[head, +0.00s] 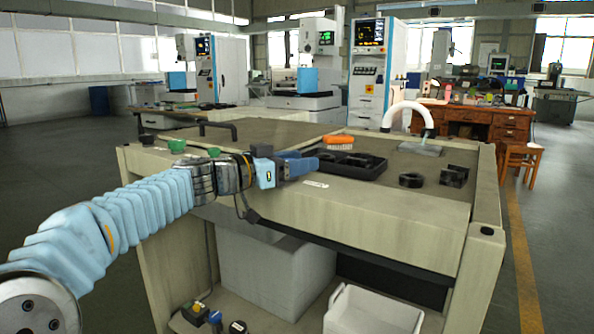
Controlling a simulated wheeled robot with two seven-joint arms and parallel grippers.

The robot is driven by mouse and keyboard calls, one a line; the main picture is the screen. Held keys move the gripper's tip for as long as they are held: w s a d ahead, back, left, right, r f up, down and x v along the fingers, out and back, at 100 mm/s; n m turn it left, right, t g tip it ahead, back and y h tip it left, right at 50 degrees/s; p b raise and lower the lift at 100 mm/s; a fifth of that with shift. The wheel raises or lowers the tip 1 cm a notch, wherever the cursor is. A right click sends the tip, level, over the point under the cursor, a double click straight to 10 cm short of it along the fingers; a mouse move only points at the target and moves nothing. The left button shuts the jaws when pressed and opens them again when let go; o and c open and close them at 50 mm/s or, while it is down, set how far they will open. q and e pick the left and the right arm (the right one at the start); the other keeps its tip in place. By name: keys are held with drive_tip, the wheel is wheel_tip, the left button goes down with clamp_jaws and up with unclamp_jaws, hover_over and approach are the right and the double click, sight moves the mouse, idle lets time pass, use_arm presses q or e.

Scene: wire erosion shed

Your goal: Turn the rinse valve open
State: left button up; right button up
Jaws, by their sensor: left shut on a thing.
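My left gripper (284,169) reaches in from the left over the front rim of the beige sink bench (350,212). Its jaws are shut at a dark blue part (303,166), which looks like the rinse valve's handle. The jaws hide much of this part, so I cannot tell how far it is turned. A small white label (316,184) lies on the rim just below it. Two green knobs (177,146) stand on the rim further left, partly behind my arm. My right gripper is not in view.
A black tray (352,165) with dark parts and an orange brush (338,141) sit behind the gripper. Black rings (411,180) and a white curved spout (408,112) are to the right. A white bin (372,312) stands below. The bench top at right is partly clear.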

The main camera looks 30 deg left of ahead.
use_arm(q)
drive_tip(key=shift+f+n+t+y+b, duration=0.3)
drive_tip(key=shift+n+t+y+b, duration=0.3)
drive_tip(key=shift+y+b, duration=0.45)
drive_tip(key=shift+r+n+y+b, duration=0.1)
drive_tip(key=shift+n+y+b, duration=0.25)
drive_tip(key=shift+n+y, duration=0.2)
drive_tip(key=shift+a+r+n+t+y, duration=0.15)
drive_tip(key=shift+n+t+y, duration=0.2)
drive_tip(key=shift+y, duration=0.25)
drive_tip(key=shift+r+n+y, duration=0.1)
drive_tip(key=shift+n+y, duration=0.2)
drive_tip(key=shift+y, duration=0.1)
drive_tip(key=shift+w+a+r+n+y+p, duration=0.1)
drive_tip(key=shift+n+y+p, duration=0.25)
drive_tip(key=shift+y, duration=0.2)
drive_tip(key=shift+r+n+y+p, duration=0.1)
drive_tip(key=shift+n+y+p, duration=0.25)
drive_tip(key=shift+y, duration=0.2)
drive_tip(key=shift+a+f+n+y+p, duration=0.15)
drive_tip(key=shift+a+n+y+p, duration=0.1)
drive_tip(key=shift+n+y+p, duration=0.75)
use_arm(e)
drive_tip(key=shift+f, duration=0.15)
use_arm(q)
drive_tip(key=shift+y, duration=0.3)
drive_tip(key=shift+f, duration=0.1)
drive_tip(key=o, duration=0.9)
